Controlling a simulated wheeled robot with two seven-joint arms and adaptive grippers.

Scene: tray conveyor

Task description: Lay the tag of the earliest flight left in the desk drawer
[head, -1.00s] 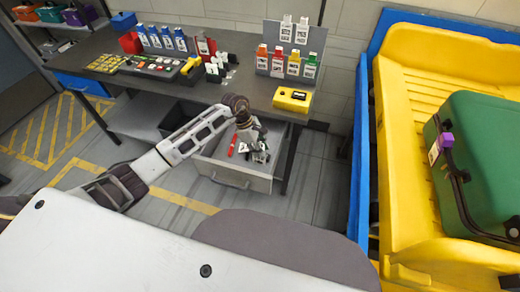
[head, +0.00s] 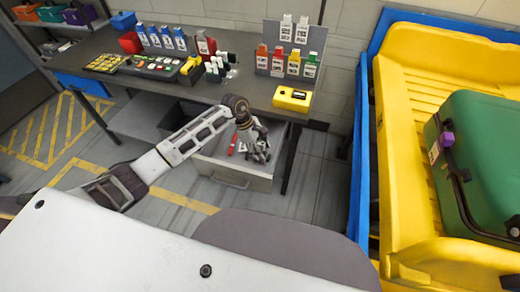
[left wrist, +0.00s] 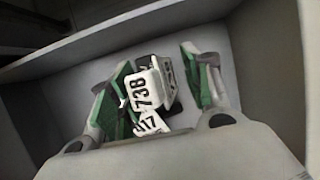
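The desk drawer (head: 233,176) is pulled open below the desk. My left gripper (head: 259,156) is down in it, fingers spread. In the left wrist view, the gripper (left wrist: 158,85) has its green-padded fingers apart. White tags lie between and below them: one reads 738 (left wrist: 146,90), and another, partly covered, shows 17 (left wrist: 150,123). A dark piece lies beside the 738 tag. I cannot tell whether the tags touch a finger. My right gripper is out of view.
A red stick-like item (head: 232,145) lies in the drawer. The desk (head: 170,90) holds a button panel (head: 152,66), blue tags (head: 167,38) and a yellow device (head: 292,98). A yellow tray with a green case (head: 485,150) stands right. The drawer walls are close around my gripper.

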